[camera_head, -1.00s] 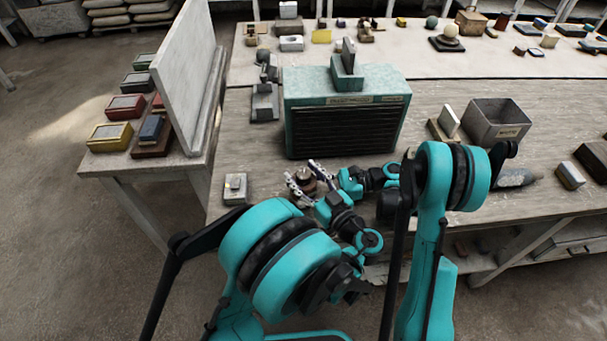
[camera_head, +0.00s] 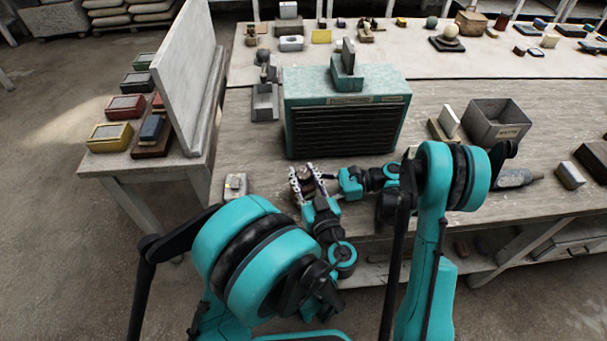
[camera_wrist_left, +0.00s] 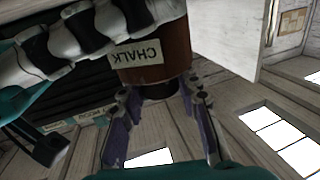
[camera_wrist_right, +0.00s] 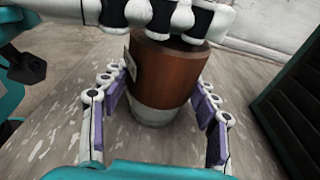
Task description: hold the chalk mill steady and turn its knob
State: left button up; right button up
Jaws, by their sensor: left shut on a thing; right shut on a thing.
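The chalk mill (camera_head: 306,186) stands at the front edge of the bench, mostly hidden by my grippers in the head view. The left wrist view shows its brown body (camera_wrist_left: 155,67) and upside-down CHALK label; the right wrist view shows the brown body (camera_wrist_right: 165,72) above a pale base (camera_wrist_right: 152,113). My left gripper (camera_head: 308,179) has its fingers either side of the dark knob end (camera_wrist_left: 158,91), shut on it. My right gripper (camera_wrist_right: 162,95) comes in from the right, shut around the mill's lower part. Exact finger contact is partly hidden.
A green slatted cabinet (camera_head: 345,130) stands just behind the mill. A small pale block (camera_head: 236,184) lies to the left. A tall pale board (camera_head: 185,75) stands on the left table.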

aim_at(304, 174)
pick_arm(q)
jog(key=o, duration=1.2)
notch_tip(304, 174, up, 10)
